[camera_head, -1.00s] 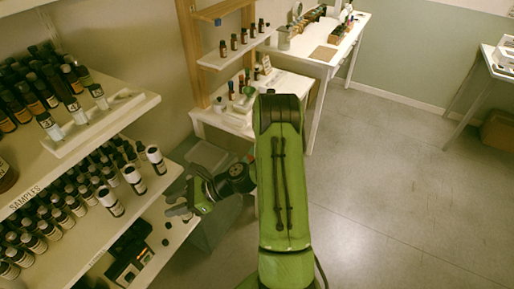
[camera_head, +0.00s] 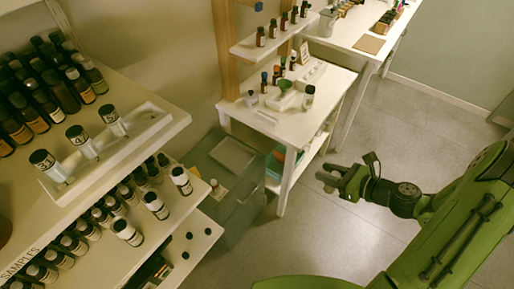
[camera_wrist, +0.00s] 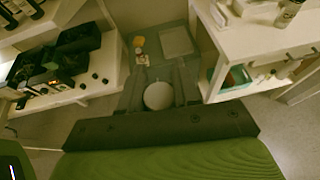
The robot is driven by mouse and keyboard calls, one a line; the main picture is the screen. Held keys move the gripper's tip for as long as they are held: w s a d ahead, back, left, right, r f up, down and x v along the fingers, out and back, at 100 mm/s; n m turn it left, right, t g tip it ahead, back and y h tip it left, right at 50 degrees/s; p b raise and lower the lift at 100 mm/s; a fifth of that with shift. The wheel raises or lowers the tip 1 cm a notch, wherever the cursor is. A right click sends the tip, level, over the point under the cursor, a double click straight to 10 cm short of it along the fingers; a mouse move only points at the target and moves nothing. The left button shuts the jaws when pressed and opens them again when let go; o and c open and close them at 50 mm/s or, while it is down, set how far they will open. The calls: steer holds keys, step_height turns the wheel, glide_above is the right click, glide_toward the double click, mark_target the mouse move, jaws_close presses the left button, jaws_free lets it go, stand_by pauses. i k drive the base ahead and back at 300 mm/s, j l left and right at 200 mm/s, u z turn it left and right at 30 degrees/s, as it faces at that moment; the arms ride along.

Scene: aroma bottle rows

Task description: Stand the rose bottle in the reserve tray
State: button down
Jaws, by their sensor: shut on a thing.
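My gripper (camera_head: 334,181) is at the right of the head view, over open floor, away from the shelves and the table. In the wrist view my gripper (camera_wrist: 160,84) is shut on a pale round-topped thing (camera_wrist: 158,96), seen end-on between the fingers. It may be the rose bottle, but no label shows. Another small white tray (camera_head: 316,72) is on the small table. I cannot tell which tray is the reserve tray.
Dark bottles (camera_head: 50,103) crowd the left shelf (camera_head: 172,118), with a lower row marked SAMPLES. The small white table (camera_head: 300,122) holds several bottles. A grey cabinet (camera_head: 238,200) stands between shelf and table. Floor (camera_head: 330,235) is open at the right.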

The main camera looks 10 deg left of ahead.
mark_target(232, 156)
steer(key=i+l+u, duration=0.1)
steer(key=u, duration=0.15)
steer(key=i+l+u, duration=0.15)
steer(key=i+u, duration=0.25)
steer(key=u, duration=0.3)
steer(key=i+u, duration=0.1)
steer(key=u, duration=0.25)
steer(key=i+u, duration=0.1)
steer(key=u, duration=0.3)
steer(key=l+u, duration=0.15)
steer(key=u, duration=0.25)
steer(key=i+j+u, duration=0.1)
steer(key=i, duration=0.35)
